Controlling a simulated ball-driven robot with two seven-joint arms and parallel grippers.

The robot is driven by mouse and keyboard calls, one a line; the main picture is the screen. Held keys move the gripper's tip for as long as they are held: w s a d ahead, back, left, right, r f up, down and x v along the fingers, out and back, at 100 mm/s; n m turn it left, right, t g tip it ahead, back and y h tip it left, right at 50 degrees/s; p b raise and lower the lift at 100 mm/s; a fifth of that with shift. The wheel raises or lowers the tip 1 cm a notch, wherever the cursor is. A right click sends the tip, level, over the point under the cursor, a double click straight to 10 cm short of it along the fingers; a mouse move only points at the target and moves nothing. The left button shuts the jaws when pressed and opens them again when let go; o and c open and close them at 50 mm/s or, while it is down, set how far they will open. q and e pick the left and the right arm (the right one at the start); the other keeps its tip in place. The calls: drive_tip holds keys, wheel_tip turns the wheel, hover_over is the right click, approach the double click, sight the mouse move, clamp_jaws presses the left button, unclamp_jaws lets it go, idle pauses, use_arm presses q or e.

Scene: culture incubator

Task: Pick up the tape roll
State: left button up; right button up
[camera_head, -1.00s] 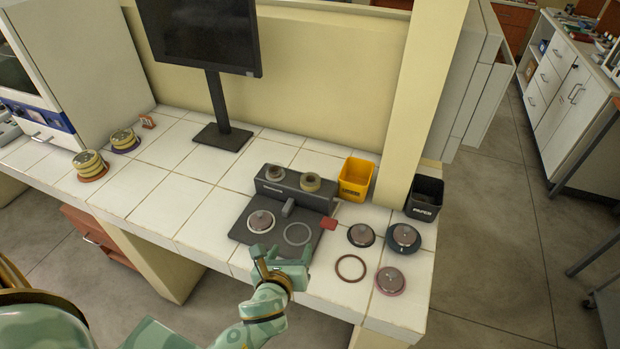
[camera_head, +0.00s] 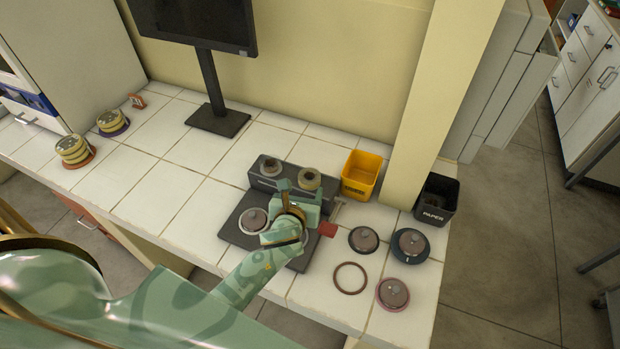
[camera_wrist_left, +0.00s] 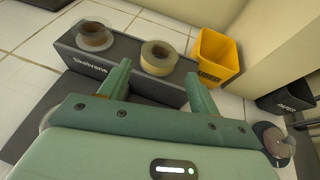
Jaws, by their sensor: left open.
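The right roll (camera_wrist_left: 158,57) is tan and also shows in the head view (camera_head: 310,179). My left gripper (camera_head: 301,190) is open and empty, in front of the holder. In the left wrist view its fingers (camera_wrist_left: 158,82) spread on either side below the tan roll, which lies beyond the fingertips. My right gripper is not in view.
A yellow bin (camera_head: 362,174) and a black bin (camera_head: 436,200) stand to the right. Lidded round dishes (camera_head: 411,245) and a ring (camera_head: 350,278) lie at the bench's right end. A monitor (camera_head: 215,110) stands behind left. The bench's left middle is clear.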

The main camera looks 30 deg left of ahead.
sight(309, 176)
use_arm(q)
drive_tip(key=x, duration=0.3)
drive_tip(key=shift+w+f, duration=0.1)
drive_tip(key=shift+f, duration=0.05)
drive_tip(key=shift+w+a+f+b, duration=0.2)
drive_tip(key=shift+w+b, duration=0.2)
drive_tip(key=shift+w, duration=0.15)
drive_tip(key=b+x, duration=0.1)
drive_tip(key=x, duration=0.3)
drive_tip(key=shift+w, duration=0.2)
drive_tip(key=shift+r, duration=0.15)
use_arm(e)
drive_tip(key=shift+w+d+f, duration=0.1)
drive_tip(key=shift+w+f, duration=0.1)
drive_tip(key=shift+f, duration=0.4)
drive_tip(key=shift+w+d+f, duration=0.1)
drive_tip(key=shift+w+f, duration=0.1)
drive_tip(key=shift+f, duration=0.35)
use_arm(q)
drive_tip(key=c, duration=0.6)
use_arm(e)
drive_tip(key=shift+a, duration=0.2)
